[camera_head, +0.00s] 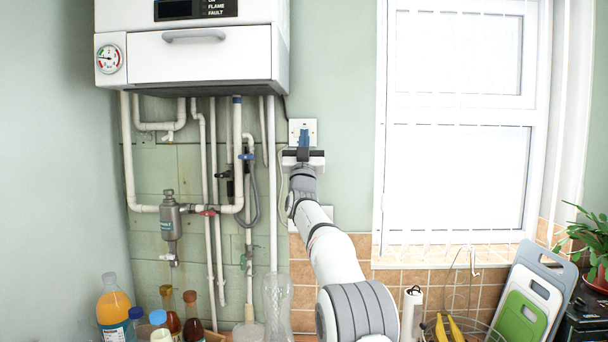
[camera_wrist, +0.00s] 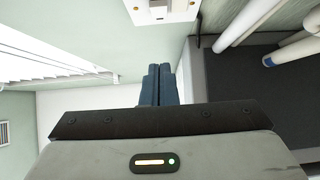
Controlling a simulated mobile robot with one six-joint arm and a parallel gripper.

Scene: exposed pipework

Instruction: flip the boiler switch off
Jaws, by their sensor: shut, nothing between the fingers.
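The boiler switch (camera_head: 294,127) is a white square wall plate right of the pipes, below the boiler's right side. In the head view, my gripper's blue fingers (camera_head: 304,132) cover its middle and lower part. In the wrist view, the switch plate (camera_wrist: 165,12) is at the top edge, cut off, with a small rocker on it. My gripper (camera_wrist: 158,68) is shut and empty there, its fingertips pointing toward the wall just below the plate in the picture. A gap shows between them in that view; contact is unclear. The rocker's position cannot be read.
The white boiler (camera_head: 200,55) hangs at upper left with pipes (camera_head: 240,150) below it, left of my gripper. A second white plate (camera_head: 325,214) is partly behind my arm. A window (camera_head: 455,130) is on the right. Bottles (camera_head: 112,305) and chopping boards (camera_head: 525,300) stand low down.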

